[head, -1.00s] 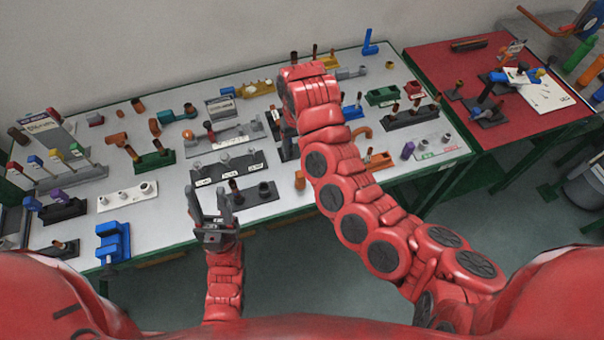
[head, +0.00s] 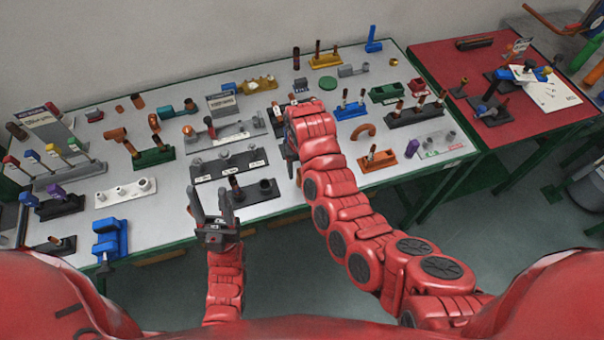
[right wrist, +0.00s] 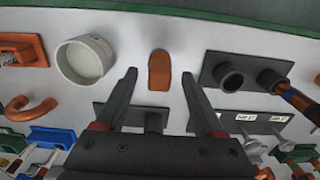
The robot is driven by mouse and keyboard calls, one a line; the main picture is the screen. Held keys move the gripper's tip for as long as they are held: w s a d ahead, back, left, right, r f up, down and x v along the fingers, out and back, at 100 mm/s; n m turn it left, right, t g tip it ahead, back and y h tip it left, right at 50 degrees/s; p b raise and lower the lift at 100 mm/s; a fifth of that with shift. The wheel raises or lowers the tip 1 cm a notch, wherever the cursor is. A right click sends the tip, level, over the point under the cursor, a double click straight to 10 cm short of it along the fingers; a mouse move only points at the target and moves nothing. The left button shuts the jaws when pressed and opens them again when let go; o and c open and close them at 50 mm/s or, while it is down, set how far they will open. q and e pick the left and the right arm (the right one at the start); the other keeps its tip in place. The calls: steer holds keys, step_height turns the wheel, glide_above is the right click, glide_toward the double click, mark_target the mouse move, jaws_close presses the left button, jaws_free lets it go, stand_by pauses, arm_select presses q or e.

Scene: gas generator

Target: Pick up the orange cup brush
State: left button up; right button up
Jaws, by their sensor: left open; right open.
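A small orange rounded piece (right wrist: 159,70), which looks like the orange cup brush, lies on the white table in the right wrist view. My right gripper (right wrist: 159,76) is open, with its fingertips on either side of the piece in the picture. I cannot tell whether they touch it or how high they are above it. In the head view, my right arm hides most of this spot. My left gripper (head: 213,208) is open and empty near the table's front edge.
A dark stand with short tubes (right wrist: 230,77) is to the right of the orange piece in the right wrist view. A white cylinder (right wrist: 87,60) is to its left. An orange hook (right wrist: 32,108) lies further left. The green table edge (right wrist: 200,15) is close.

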steer(key=shift+f+p, duration=0.35)
steer(key=shift+f, duration=1)
steer(key=c, duration=1.1)
